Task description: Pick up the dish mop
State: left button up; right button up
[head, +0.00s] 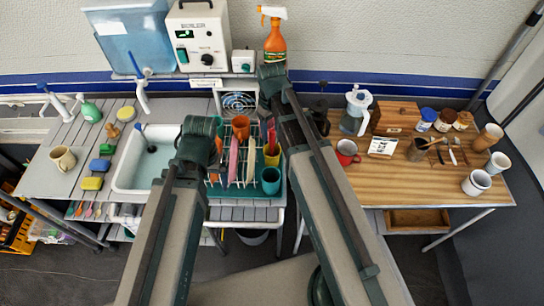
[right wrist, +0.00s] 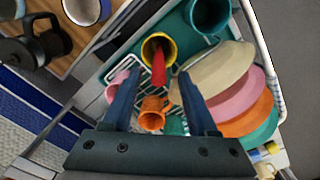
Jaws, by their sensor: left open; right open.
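I cannot tell for sure which thing is the dish mop. A thin red item (right wrist: 158,68) stands in a yellow cup (right wrist: 149,47) on the dish rack. A dark-headed stick (head: 151,148) lies in the white sink (head: 122,178). My right gripper (right wrist: 157,85) is open and empty above the rack, with the red item showing between its fingers in the right wrist view. In the head view its wrist (head: 272,82) is behind the rack and its fingers are hidden. My left gripper (head: 198,140) is over the sink's right edge, its fingertips mostly hidden.
The rack holds plates (right wrist: 228,80), an orange cup (right wrist: 152,112) and a teal cup (head: 270,180). Sponges (head: 92,184) and a beige mug (head: 63,158) sit left of the sink. A spray bottle (head: 274,42) stands behind. The wooden table (head: 400,182) holds several mugs and jars.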

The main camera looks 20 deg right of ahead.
aim_at(272, 148)
pick_arm(q)
jog(key=shift+f, duration=0.3)
pick_arm(e)
jog(key=shift+f, duration=0.3)
notch_tip(272, 148, down, 5)
jog(key=b, duration=0.5)
jog(key=shift+d+f, duration=0.15)
pick_arm(q)
notch_tip(272, 148, down, 5)
jog(key=shift+f, duration=0.1)
pick_arm(e)
jog(key=shift+c, duration=0.3)
grip_shut()
